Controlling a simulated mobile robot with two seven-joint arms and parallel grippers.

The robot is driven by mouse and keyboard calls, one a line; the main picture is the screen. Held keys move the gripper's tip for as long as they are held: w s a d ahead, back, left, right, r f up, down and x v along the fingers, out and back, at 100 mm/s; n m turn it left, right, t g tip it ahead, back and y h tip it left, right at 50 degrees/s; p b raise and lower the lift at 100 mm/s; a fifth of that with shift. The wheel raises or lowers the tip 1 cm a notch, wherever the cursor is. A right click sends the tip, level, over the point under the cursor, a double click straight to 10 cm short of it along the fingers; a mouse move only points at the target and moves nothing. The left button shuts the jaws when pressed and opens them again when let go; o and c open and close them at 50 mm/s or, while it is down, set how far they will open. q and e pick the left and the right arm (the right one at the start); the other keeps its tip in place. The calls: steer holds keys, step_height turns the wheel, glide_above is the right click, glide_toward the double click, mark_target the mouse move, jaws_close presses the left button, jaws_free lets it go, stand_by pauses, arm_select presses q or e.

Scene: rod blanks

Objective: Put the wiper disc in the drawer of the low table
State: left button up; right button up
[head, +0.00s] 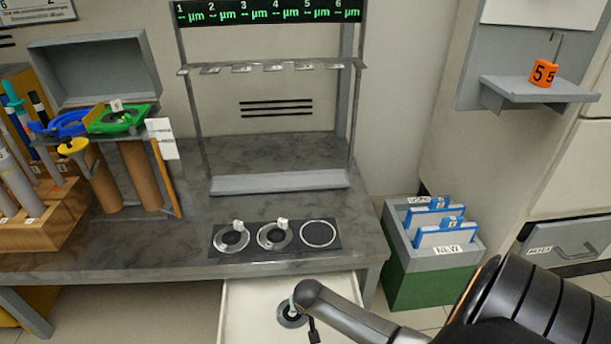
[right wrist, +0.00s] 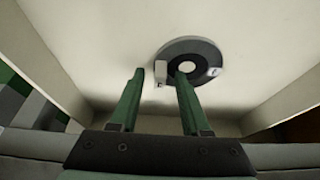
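The wiper disc (head: 287,320), a dark grey ring with a pale centre, lies in the open drawer (head: 245,305) below the marble-topped table (head: 150,245). My right arm partly hides it in the head view. In the right wrist view the disc (right wrist: 205,52) lies flat on the pale drawer floor (right wrist: 105,40). Its small pale grip block (right wrist: 160,72) shows between the two green fingertips of my right gripper (right wrist: 158,72), with a gap visible on each side. My right gripper is open, low over the drawer. My left gripper is out of view.
A dark mat (head: 295,247) on the table front bears two similar discs and one empty ring mark. A grey rack (head: 280,184) stands behind it. Tubes and a wooden block crowd the left. A green-and-grey bin (head: 432,275) stands on the floor right of the table.

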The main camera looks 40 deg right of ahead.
steer(key=p+v, duration=0.7)
steer(key=v, duration=0.4)
steer(key=w+a+r+n+t+y, duration=0.25)
steer(key=a+r+t, duration=0.2)
steer(key=r, duration=0.45)
steer(key=w+a+r+n+t+y, duration=0.25)
steer(key=a+r+n+t, duration=0.2)
steer(key=r, duration=0.45)
steer(key=w+a+r+n+t+y, duration=0.1)
steer(key=w+a+r+n+t, duration=0.25)
steer(key=a+r, duration=0.4)
steer(key=s+a+r+n+t+y, duration=0.2)
steer(key=s+r+n+y, duration=0.3)
steer(key=r, duration=0.7)
steer(key=s+a+r+n+t+y, duration=0.2)
steer(key=s+r+n+t+y, duration=0.2)
steer(key=s+r+y, duration=0.3)
step_height(320, 180, up, 5)
steer(key=shift+s+a+r+n, duration=0.15)
steer(key=shift+s+a+n, duration=0.25)
steer(key=shift+s, duration=0.7)
